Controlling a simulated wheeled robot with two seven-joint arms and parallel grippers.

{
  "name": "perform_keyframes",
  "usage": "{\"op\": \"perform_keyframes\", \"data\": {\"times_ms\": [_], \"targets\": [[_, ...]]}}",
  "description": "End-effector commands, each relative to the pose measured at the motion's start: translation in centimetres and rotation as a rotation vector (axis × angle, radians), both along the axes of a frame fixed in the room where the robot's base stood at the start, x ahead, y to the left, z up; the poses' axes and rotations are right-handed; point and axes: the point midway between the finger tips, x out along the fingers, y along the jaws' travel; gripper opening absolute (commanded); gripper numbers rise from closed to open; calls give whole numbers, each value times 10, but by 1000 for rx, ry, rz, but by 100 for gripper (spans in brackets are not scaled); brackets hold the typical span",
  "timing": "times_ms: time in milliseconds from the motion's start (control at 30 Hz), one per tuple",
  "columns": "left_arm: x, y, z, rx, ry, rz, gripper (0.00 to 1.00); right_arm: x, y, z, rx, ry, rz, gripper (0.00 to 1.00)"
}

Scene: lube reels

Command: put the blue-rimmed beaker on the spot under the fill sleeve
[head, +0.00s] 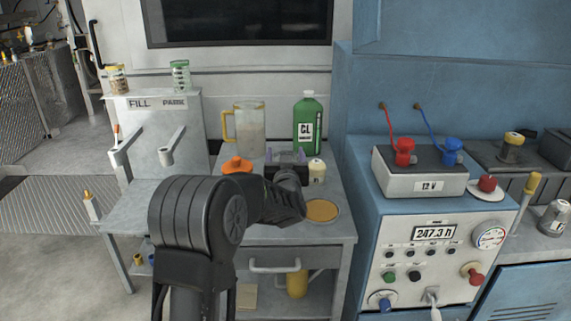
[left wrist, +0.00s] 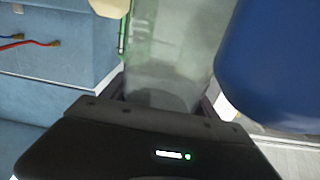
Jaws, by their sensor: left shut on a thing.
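My left gripper (head: 286,160) is over the bench, near the jug and the green bottle. In the left wrist view its fingers are shut on the wall of a clear beaker (left wrist: 165,60). I cannot make out a blue rim on it, and the head view barely shows it behind the gripper. The FILL label (head: 139,104) is on a grey stand at the left, with a bracket arm (head: 124,148) below it. A second arm (head: 173,146) is under PARK. The spot under the fill sleeve cannot be told apart. My right gripper is not in view.
A yellow-handled jug (head: 250,130), a green bottle (head: 308,125), an orange lid (head: 237,166) and a cream pot (head: 317,170) stand around my gripper. A yellow disc (head: 322,210) lies on the bench. A blue shape (left wrist: 270,60) looms in the wrist view. The bench's left part is clear.

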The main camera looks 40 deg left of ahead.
Motion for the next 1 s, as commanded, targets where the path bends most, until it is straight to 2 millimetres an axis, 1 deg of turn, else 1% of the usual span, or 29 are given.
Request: {"op": "perform_keyframes", "data": {"times_ms": [33,200,300,400,567,1000], "targets": [[0,0,11,1,-4,-1,0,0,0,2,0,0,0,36],[0,0,46,0,-6,-1,0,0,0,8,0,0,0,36],[0,-1,64,1,-4,-1,0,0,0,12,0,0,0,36],[0,0,78,0,-2,-1,0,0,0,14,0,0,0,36],[0,0,87,1,-2,-1,0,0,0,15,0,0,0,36],[0,0,86,1,-1,-1,0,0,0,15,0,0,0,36]]}}
